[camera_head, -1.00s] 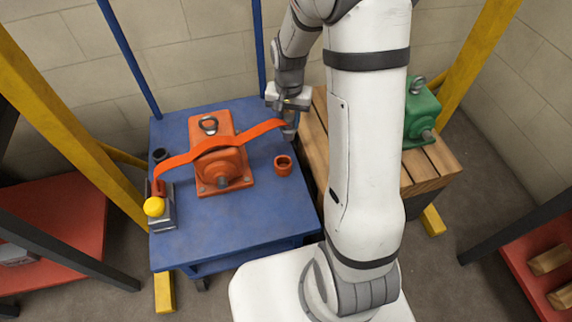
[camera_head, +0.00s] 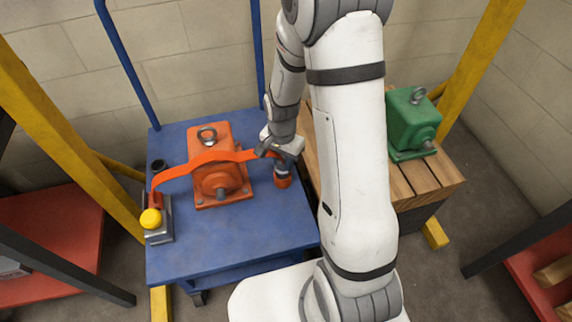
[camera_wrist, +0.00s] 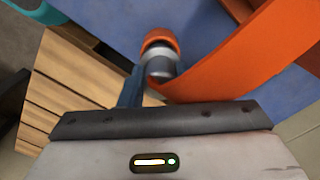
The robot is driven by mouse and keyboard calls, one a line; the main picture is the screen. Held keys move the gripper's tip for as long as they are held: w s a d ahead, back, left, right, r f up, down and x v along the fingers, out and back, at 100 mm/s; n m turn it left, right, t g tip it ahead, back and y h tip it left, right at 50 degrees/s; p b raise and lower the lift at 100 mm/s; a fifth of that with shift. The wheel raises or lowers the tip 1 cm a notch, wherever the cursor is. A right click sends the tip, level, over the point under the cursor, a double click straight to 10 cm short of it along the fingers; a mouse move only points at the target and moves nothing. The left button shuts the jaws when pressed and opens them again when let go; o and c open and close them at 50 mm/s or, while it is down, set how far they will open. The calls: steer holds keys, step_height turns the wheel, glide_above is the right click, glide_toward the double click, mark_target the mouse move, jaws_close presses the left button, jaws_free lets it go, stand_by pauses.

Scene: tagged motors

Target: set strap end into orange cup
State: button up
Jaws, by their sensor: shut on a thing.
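The orange strap (camera_head: 213,157) runs from the ratchet with a yellow knob (camera_head: 151,218) over the orange motor (camera_head: 221,182) to my gripper (camera_head: 281,165). My gripper is shut on the strap end, a grey cylindrical piece, which also shows in the wrist view (camera_wrist: 159,64). The orange cup (camera_head: 283,182) stands on the blue cart right of the motor, directly under the gripper. In the wrist view the strap end overlaps the cup (camera_wrist: 160,37). The cup's opening is mostly hidden, so I cannot tell how far inside the end is.
The blue cart top (camera_head: 245,237) is clear in front. A small black cup (camera_head: 159,165) sits at its left back. A green motor (camera_head: 411,122) stands on a wooden pallet (camera_head: 428,180) at right. Yellow posts (camera_head: 70,125) flank the cart.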

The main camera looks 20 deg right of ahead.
steer(key=shift+f, duration=0.8)
steer(key=shift+f+b, duration=0.35)
steer(key=shift+f, duration=0.05)
steer(key=o, duration=1.1)
steer(key=shift+r, duration=0.1)
